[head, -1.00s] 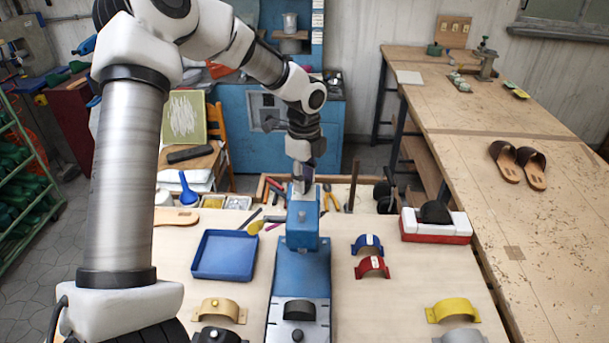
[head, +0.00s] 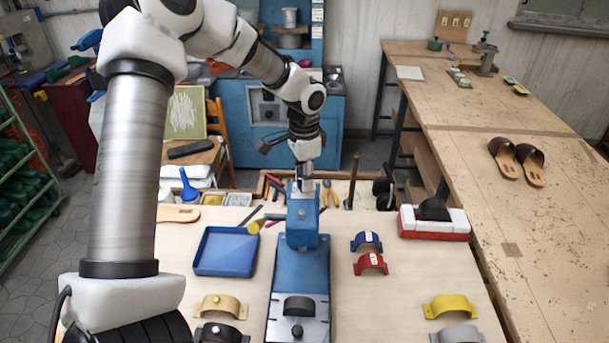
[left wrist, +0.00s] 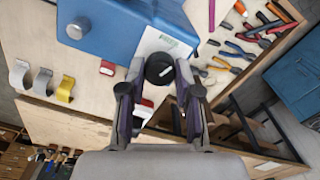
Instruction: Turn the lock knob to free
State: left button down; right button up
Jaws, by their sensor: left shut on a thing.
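The blue press (head: 303,222) stands at the middle of the table, with its long blue bed toward me. In the left wrist view its blue body (left wrist: 118,32) fills the upper left. The round black lock knob (left wrist: 160,66) sits beside a pale label plate at the side of the body. My left gripper (left wrist: 158,80) is shut on the knob, one finger on each side. In the head view my left gripper (head: 303,183) is at the far top of the press and hides the knob. Which way the knob is set cannot be read. My right gripper is not in view.
A blue tray (head: 226,252) lies left of the press. Blue, red and yellow arched pieces (head: 452,308) lie to the right, near a red and white block (head: 434,224). Hand tools (left wrist: 240,55) lie in a tray behind the press. Sandals (head: 517,162) rest on the right bench.

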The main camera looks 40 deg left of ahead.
pick_arm(q)
jog(key=n, duration=0.4)
jog(key=shift+s+f, duration=0.15)
jog(key=shift+f, duration=0.05)
dwell(0.3)
jog(key=c, duration=0.8)
grip_release()
jog(key=shift+r, duration=0.15)
jog(key=shift+r, duration=0.35)
notch_tip(320, 180, up, 11)
jog(key=shift+r, duration=0.15)
